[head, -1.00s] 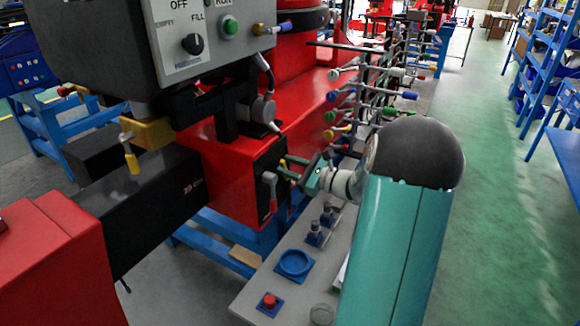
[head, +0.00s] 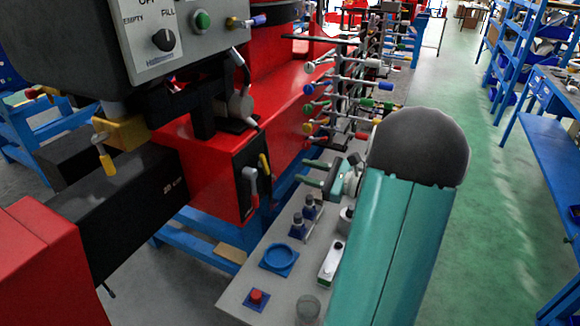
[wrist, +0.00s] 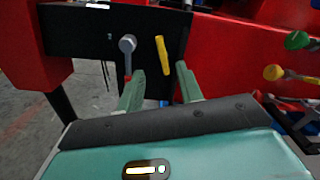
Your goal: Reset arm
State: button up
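My gripper (head: 304,171) is open in the head view, its two green fingers pointing left toward the black panel (head: 252,172) on the red crane stand (head: 205,170). It stands apart from the panel, above the grey bench. In the wrist view, my gripper (wrist: 160,70) shows its fingers spread with nothing between the tips. My teal arm covers part of the bench.
The grey bench (head: 238,299) carries a blue round dish (head: 279,258), a red button (head: 257,296) and small blue-based fittings (head: 304,218). A rack of coloured-handled valves (head: 350,90) stands behind my gripper. Green floor (head: 480,170) is clear at the right, before blue shelving (head: 530,50).

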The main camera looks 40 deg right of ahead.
jog(key=shift+v, duration=1)
jog(key=w+a+r+n+g+y, duration=0.15)
jog(key=a+n+g, duration=0.4)
jog(key=a, duration=0.65)
jog(key=a+n+g+y, duration=0.2)
jog(key=a+n+g, duration=0.35)
jog(key=a, duration=0.55)
jog(key=s+a+r+n+h, duration=0.3)
jog(key=s+a+n+h, duration=0.6)
jog(key=a+n, duration=0.4)
jog(key=s+n, duration=0.1)
jog(key=n, duration=0.3)
jog(key=shift+s+a+r+h, duration=0.25)
jog(key=shift+a+r+h, duration=0.05)
jog(key=shift+a+h, duration=0.05)
